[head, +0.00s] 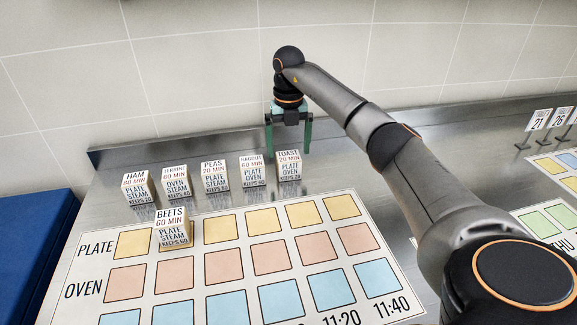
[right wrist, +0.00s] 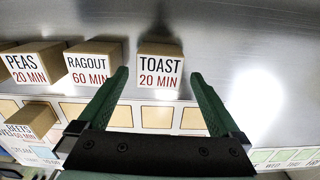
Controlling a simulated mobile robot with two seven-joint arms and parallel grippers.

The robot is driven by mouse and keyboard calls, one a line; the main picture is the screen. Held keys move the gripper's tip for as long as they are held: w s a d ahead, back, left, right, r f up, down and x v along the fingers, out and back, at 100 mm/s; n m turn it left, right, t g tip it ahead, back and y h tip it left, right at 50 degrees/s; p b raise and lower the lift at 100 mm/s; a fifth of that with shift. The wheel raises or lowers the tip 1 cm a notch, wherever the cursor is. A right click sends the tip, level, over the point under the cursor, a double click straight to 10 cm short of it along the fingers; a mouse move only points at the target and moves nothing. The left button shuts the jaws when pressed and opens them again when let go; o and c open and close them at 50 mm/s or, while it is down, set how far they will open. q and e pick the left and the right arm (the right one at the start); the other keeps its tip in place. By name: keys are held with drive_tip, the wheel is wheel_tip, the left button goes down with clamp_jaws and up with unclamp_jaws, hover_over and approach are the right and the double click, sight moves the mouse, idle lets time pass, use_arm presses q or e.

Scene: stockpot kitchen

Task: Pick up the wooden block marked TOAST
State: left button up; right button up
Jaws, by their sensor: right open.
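The wooden block marked TOAST (head: 289,167) stands upright at the right end of a row of blocks on the metal counter. Its label reads TOAST, 20 MIN, PLATE, OVEN. My right gripper (head: 289,148) is open, its green fingers pointing down just behind and above the block. In the right wrist view the TOAST block (right wrist: 160,66) lies between and beyond the open fingertips (right wrist: 158,76). The gripper holds nothing. My left gripper is not in view.
The RAGOUT block (head: 251,171) stands close on the left, with PEAS (head: 214,176), TERRINE (head: 176,182) and HAM (head: 138,188) further left. BEETS (head: 172,229) stands on the printed chart (head: 196,243) in front. A tiled wall rises behind. Bare counter lies right of TOAST.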

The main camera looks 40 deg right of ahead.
sight(289, 156)
wheel_tip(289, 156, down, 6)
drive_tip(key=shift+a+r, duration=0.1)
drive_tip(key=shift+r, duration=0.05)
idle(0.3)
drive_tip(key=c, duration=1.4)
